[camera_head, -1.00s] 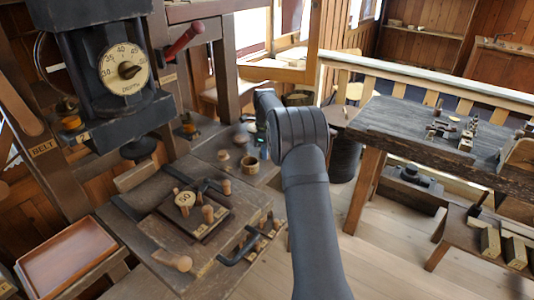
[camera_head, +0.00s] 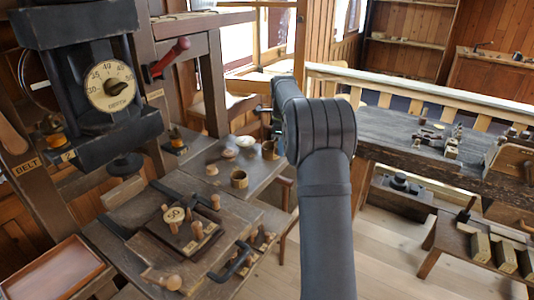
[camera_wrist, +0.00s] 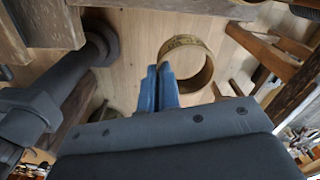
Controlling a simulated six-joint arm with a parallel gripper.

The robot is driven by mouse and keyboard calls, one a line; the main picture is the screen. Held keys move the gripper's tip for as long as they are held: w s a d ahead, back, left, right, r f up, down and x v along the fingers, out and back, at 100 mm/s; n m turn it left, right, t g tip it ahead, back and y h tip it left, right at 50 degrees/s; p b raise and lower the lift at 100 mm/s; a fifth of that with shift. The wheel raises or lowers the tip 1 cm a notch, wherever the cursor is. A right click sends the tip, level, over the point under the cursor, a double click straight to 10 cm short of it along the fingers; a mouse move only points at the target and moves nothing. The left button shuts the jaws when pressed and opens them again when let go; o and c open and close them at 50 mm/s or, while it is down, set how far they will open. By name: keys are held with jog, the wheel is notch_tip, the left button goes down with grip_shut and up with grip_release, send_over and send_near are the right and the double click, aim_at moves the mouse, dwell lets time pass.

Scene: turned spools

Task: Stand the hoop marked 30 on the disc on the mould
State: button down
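My gripper (camera_wrist: 160,88) is shut on the wall of a brass-coloured hoop (camera_wrist: 203,75) in the wrist view. The hoop hangs to the right of the fingertips with floor showing through it. Faint marks show on its band, too small to read. In the head view what looks like the same hoop (camera_head: 269,150) shows just left of my arm; the fingers are hidden there. The pale disc (camera_head: 174,214), which seems marked 50, lies on the dark square mould (camera_head: 184,246) among wooden pegs. The gripper is apart from the mould, to its right and farther back.
Another hoop (camera_head: 239,179), a white bowl (camera_head: 245,141) and wooden knobs (camera_head: 211,169) stand on the bench behind the mould. A press with a dial (camera_head: 110,86) overhangs at the left. A red-brown tray (camera_head: 60,272) is front left.

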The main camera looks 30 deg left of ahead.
jog(key=s+r+n, duration=0.3)
jog(key=s+n, duration=0.3)
jog(key=s, duration=0.4)
jog(key=s+r+n, duration=0.4)
jog(key=s+n, duration=0.1)
jog(key=s, duration=0.5)
jog(key=s+r+n, duration=0.3)
jog(key=s+n, duration=0.3)
jog(key=s, duration=0.4)
jog(key=s+a+f, duration=0.4)
jog(key=a, duration=0.1)
jog(key=s+a+f, duration=0.2)
jog(key=a+f, duration=0.1)
jog(key=shift+s+a, duration=0.2)
jog(key=shift+s, duration=0.15)
jog(key=shift+a+f, duration=0.1)
jog(key=shift+f, duration=1.95)
